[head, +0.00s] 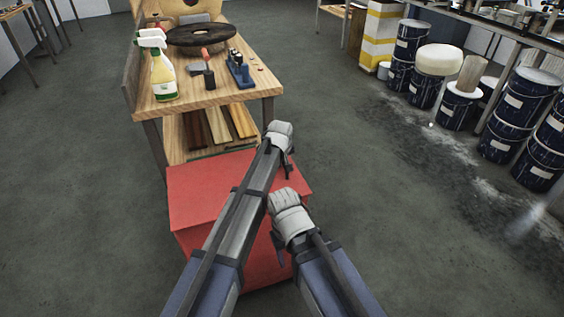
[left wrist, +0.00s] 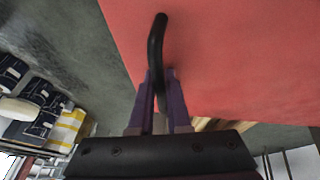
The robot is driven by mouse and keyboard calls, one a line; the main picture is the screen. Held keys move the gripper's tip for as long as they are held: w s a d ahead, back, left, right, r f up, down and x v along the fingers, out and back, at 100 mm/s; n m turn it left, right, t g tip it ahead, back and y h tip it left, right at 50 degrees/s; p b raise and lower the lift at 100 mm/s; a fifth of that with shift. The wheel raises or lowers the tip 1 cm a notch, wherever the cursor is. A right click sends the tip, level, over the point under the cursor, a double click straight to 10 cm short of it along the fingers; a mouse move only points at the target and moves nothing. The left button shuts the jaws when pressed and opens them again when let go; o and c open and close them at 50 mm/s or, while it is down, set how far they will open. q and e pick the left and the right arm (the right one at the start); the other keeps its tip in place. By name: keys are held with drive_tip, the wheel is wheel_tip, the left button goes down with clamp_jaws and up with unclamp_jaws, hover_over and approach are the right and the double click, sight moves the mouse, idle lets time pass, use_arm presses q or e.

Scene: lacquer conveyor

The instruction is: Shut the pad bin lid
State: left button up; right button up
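The red pad bin (head: 200,190) stands on the floor in front of the wooden workbench. Its flat red lid (left wrist: 230,60) fills much of the left wrist view. In the head view the top looks roughly level, but my arm covers part of it and I cannot tell whether a gap is left. A curved black handle (left wrist: 158,35) stands out from the red surface. My left gripper (left wrist: 160,75) has its two purple fingers on either side of this handle, close against it. My right gripper (head: 277,252) hangs in front of the bin; its fingers are mostly hidden.
The workbench (head: 190,98) behind the bin carries a spray bottle (head: 163,75), a dark disc (head: 201,36) and a blue tool rack (head: 238,70). Dark blue drums (head: 520,100) line the right side. The grey floor left and right of the bin is clear.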

use_arm(q)
drive_tip(key=shift+o, duration=0.3)
drive_tip(key=shift+s+a+r+p, duration=0.2)
drive_tip(key=shift+s+p, duration=0.15)
drive_tip(key=shift+p, duration=0.3)
drive_tip(key=p+v, duration=0.6)
drive_tip(key=v, duration=0.1)
drive_tip(key=shift+w+r, duration=0.15)
drive_tip(key=shift+w, duration=0.05)
drive_tip(key=shift+d, duration=0.15)
